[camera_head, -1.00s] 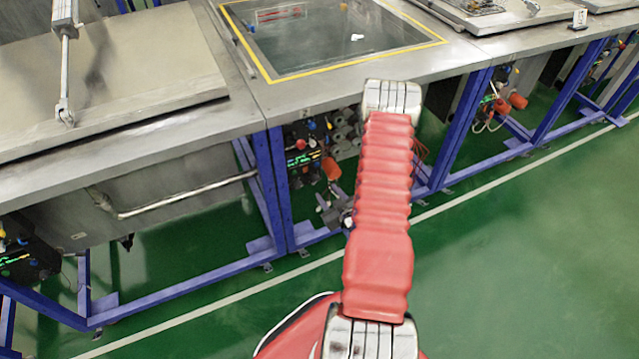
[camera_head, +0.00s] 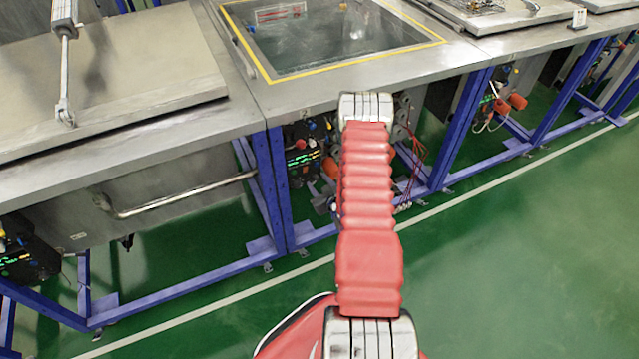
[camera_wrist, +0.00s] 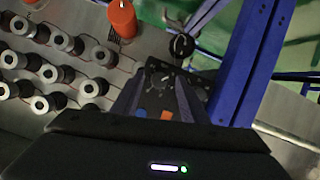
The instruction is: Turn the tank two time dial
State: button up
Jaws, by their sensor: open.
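The middle tank, framed in yellow (camera_head: 262,62), stands behind my arm in the head view. Its control box (camera_head: 301,158), with green lit readouts, sits beneath the tank's front edge. In the wrist view a dark panel (camera_wrist: 165,88) with small knobs and white markings lies ahead of my gripper (camera_wrist: 160,80). A round black dial (camera_wrist: 181,45) with a light mark stands beyond the fingertips. My gripper is open, its dark fingers pointing at the panel with nothing seen between them. Which dial sets the time cannot be read. My arm hides most of the gripper in the head view.
Blue frame legs (camera_head: 278,185) stand beside the control box; one blue post (camera_wrist: 250,60) is close right in the wrist view. Several metal cylinders (camera_wrist: 50,74) and an orange part (camera_wrist: 121,18) are at left. The green floor in front is clear.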

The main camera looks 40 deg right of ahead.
jog(key=shift+c, duration=0.6)
grip_shut()
jog(key=shift+d, duration=0.15)
